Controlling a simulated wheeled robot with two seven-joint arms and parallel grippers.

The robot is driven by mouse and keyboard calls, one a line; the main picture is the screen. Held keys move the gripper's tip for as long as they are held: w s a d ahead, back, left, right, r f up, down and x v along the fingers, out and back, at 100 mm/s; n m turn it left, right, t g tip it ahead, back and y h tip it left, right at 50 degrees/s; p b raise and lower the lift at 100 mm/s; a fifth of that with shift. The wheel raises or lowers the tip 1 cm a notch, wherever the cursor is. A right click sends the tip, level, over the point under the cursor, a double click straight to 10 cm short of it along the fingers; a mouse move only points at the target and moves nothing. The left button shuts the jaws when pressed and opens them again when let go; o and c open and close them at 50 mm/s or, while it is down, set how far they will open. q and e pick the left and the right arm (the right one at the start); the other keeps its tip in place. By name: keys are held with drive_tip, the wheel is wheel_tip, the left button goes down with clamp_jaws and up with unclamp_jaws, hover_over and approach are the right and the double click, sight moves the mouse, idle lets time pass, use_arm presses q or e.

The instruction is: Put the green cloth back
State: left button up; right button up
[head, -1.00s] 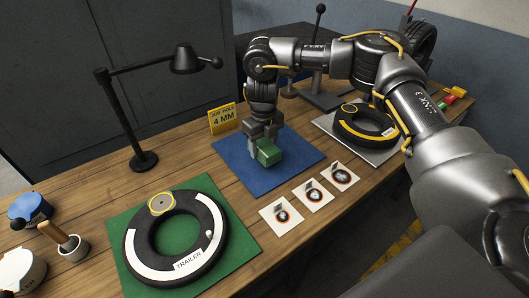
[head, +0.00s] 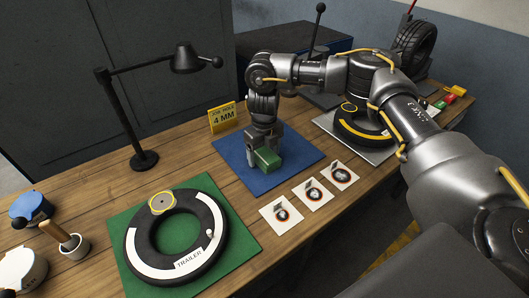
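The green cloth (head: 267,161) shows as a small folded green block at the blue mat (head: 299,149). My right gripper (head: 265,150) points down from above, with its fingers at the cloth, and is shut on it. The fingers hide part of the cloth's back and top. The cloth is at or just above the mat; I cannot tell whether it touches. My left gripper is not in view.
A yellow "4 MM" sign (head: 222,117) stands behind the blue mat. Several white picture cards (head: 313,195) lie in front of it. A tyre marked TRAILER (head: 147,262) lies on a green mat (head: 121,221). A black lamp (head: 141,160) stands at left.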

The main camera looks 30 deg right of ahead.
sight(264, 153)
wheel_tip(264, 153, up, 12)
drive_tip(key=shift+r, duration=0.2)
idle(0.4)
idle(0.4)
